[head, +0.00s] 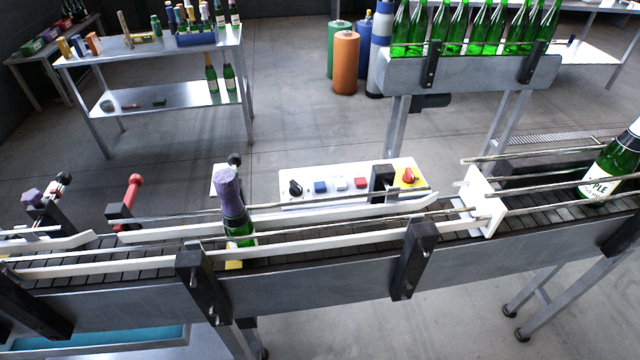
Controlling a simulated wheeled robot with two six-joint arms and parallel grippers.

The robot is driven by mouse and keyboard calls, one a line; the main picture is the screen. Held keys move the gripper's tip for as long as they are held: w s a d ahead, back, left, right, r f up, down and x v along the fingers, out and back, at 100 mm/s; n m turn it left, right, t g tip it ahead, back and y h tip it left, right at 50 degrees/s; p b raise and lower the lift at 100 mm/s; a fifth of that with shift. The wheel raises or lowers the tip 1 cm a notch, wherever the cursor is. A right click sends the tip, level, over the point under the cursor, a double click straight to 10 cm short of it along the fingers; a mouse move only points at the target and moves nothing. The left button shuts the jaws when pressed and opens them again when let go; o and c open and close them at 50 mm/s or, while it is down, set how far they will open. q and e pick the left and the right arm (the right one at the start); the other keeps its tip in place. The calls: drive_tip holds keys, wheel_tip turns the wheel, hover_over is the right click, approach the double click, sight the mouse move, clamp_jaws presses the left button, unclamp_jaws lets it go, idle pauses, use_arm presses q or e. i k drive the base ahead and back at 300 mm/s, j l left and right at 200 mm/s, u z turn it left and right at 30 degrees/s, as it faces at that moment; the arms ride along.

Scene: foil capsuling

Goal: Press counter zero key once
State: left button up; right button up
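A white control panel (336,180) stands behind the conveyor. It carries a black rotary knob (295,188), a blue key (320,187), a white key (341,184) and a red key (361,182). A yellow section at its right end has a red knob (408,175). The lettering is too small to read, so I cannot tell which key is the counter zero key. A black rail bracket (382,184) covers part of the panel's right side. Neither of my grippers is in view.
The conveyor (330,240) with guide rails crosses the front. A green bottle with a purple top (235,205) stands on it left of the panel, a labelled bottle (603,172) at far right. Green bottles fill a raised rack (470,70) behind. Floor behind the panel is clear.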

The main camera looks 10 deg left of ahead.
sight(319, 187)
drive_tip(key=k+l, duration=0.1)
drive_tip(key=l, duration=0.5)
drive_tip(key=k+l, duration=0.1)
drive_tip(key=l, duration=0.55)
drive_tip(key=k+l+z, duration=0.1)
drive_tip(key=l, duration=0.5)
